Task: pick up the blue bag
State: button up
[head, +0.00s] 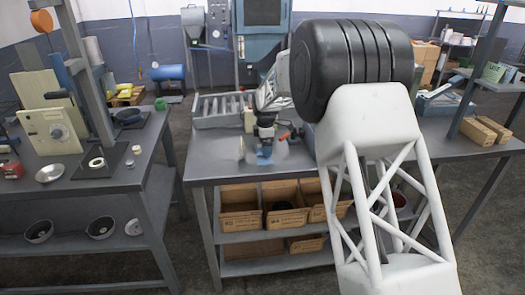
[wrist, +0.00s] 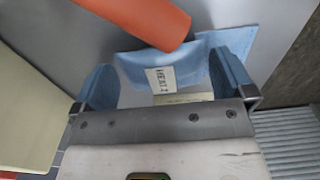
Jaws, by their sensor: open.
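The blue bag (wrist: 135,68) shows in the wrist view as a light blue piece with a white printed label, lying on the grey tabletop. My gripper (wrist: 164,74) is open, with one blue-padded finger on each side of the labelled part. I cannot tell whether either finger touches the bag. In the head view my gripper (head: 265,147) points down, low over the middle table, and a small blue patch shows there. I cannot tell bag from finger pads in it. An orange cylindrical thing (wrist: 150,15) partly covers the bag's upper edge in the wrist view.
A cream block (wrist: 25,115) stands left of my gripper in the wrist view, and a grey ribbed surface (wrist: 290,145) lies at lower right. A grey tray (head: 218,121) stands at the table's back left. The table's front left (head: 215,168) is clear.

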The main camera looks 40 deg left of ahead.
jog(key=shift+f, duration=0.5)
jog(key=c, duration=0.9)
jog(key=shift+r, duration=0.15)
jog(key=shift+r, duration=1.5)
jog(key=shift+s+d+r, duration=0.1)
jog(key=shift+d+r, duration=0.05)
jog(key=shift+r, duration=0.05)
jog(key=s+d, duration=0.3)
jog(key=s+d+r, duration=0.1)
jog(key=s+d, duration=0.6)
jog(key=d, duration=0.1)
jog(key=shift+s+d+r, duration=0.15)
jog(key=shift+s, duration=0.25)
